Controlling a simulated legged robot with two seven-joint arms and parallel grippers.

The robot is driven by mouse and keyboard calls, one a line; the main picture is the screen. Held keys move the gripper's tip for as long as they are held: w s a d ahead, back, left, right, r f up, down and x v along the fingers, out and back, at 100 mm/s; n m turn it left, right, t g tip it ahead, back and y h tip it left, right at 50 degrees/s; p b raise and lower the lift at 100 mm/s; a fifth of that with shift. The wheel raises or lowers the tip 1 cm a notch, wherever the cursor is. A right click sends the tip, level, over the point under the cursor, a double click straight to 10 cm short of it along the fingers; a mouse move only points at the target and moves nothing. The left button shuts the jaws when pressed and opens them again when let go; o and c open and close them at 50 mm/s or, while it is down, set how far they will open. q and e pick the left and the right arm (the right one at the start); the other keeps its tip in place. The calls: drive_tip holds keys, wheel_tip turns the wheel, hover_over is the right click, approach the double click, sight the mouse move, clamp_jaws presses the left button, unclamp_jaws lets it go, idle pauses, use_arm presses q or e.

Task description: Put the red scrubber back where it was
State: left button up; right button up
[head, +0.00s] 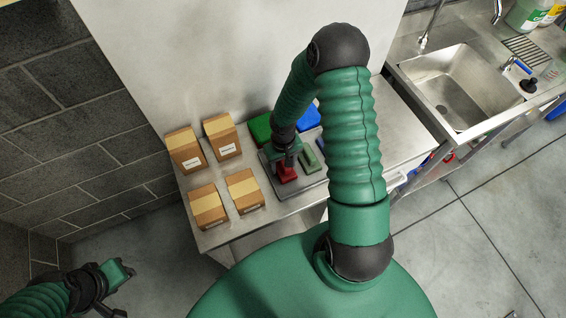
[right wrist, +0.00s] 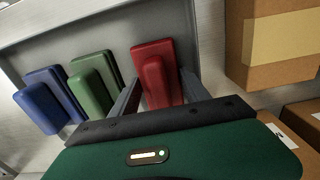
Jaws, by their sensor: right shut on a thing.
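The red scrubber (head: 287,173) is at the left end of a grey tray (head: 312,187) on the metal table. In the right wrist view the red scrubber (right wrist: 155,70) has its raised handle between the fingers of my right gripper (right wrist: 158,88). My right gripper (head: 288,160) is shut on it. A green scrubber (right wrist: 92,83) and a blue scrubber (right wrist: 50,100) lie beside it in the tray. Whether the red scrubber touches the tray floor is hard to tell. My left gripper (head: 122,271) is off at the lower left, away from the table, its fingers too small to judge.
Several cardboard boxes (head: 222,137) stand left of the tray. A green block (head: 261,128) and a blue block (head: 309,118) lie behind it. A wall rises behind the table. A sink (head: 460,85) is at the right. My right arm hides part of the table.

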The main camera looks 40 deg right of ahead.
drive_tip(key=shift+s+d, duration=0.1)
drive_tip(key=shift+s, duration=0.15)
drive_tip(key=o, duration=1.6)
